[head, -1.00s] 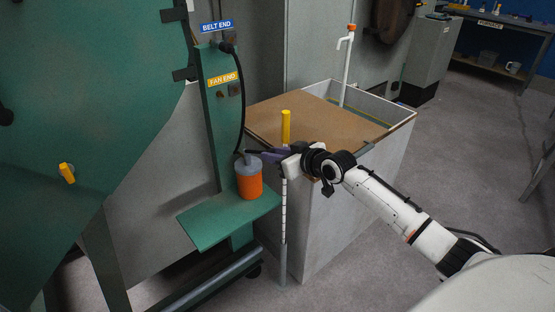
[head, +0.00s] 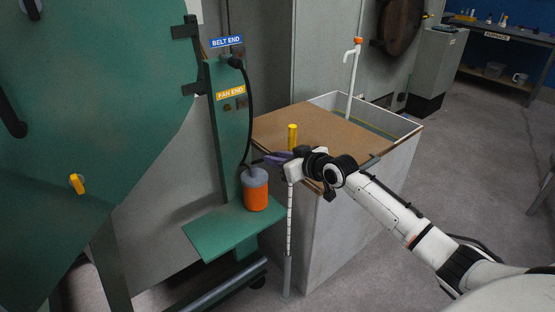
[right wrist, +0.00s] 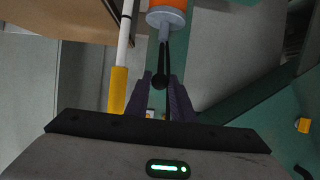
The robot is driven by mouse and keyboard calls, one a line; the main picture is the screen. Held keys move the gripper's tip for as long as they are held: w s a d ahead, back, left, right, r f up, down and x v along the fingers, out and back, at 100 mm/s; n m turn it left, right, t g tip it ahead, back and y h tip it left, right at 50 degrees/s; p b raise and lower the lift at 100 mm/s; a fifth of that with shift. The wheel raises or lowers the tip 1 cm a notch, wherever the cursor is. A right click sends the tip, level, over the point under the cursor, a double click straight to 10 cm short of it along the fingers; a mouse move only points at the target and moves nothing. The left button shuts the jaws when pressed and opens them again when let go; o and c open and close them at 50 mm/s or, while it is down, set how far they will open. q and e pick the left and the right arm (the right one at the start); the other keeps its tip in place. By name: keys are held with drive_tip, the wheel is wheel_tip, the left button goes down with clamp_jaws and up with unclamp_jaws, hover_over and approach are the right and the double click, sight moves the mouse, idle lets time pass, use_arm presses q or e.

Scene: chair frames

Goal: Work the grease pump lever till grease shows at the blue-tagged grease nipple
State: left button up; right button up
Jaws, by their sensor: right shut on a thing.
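The grease pump (head: 256,195) is an orange cylinder with a grey cap, upright on a green shelf; it also shows at the top of the right wrist view (right wrist: 166,19). My right gripper (head: 271,160) has purple fingers shut on the pump's black lever (right wrist: 163,55), just above and right of the cap. The lever's round end is between the fingertips. A black hose (head: 248,110) runs from the pump up to the fitting under the blue BELT END tag (head: 226,42). The nipple is too small to show whether grease is there. My left gripper is not in view.
A yellow FAN END tag (head: 231,92) is on the green post below the blue one. A white rod with a yellow top (head: 292,137) stands close behind my right gripper. A grey box with a brown lid (head: 320,130) stands to the right. Open floor lies beyond it.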

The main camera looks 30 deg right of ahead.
wheel_tip(320, 180, down, 6)
drive_tip(key=s+b, duration=0.1)
drive_tip(key=s, duration=0.1)
drive_tip(key=shift+s+d+r, duration=0.15)
drive_tip(key=shift+s+r, duration=0.1)
drive_tip(key=shift+s, duration=0.15)
drive_tip(key=shift+s+f+b, duration=0.25)
drive_tip(key=shift+f+b, duration=0.45)
drive_tip(key=shift+f, duration=0.25)
drive_tip(key=shift+r, duration=0.1)
wheel_tip(320, 180, up, 6)
drive_tip(key=w+p, duration=0.2)
drive_tip(key=p, duration=0.1)
drive_tip(key=shift+w+p, duration=0.25)
drive_tip(key=shift+p, duration=0.15)
drive_tip(key=shift+r, duration=0.2)
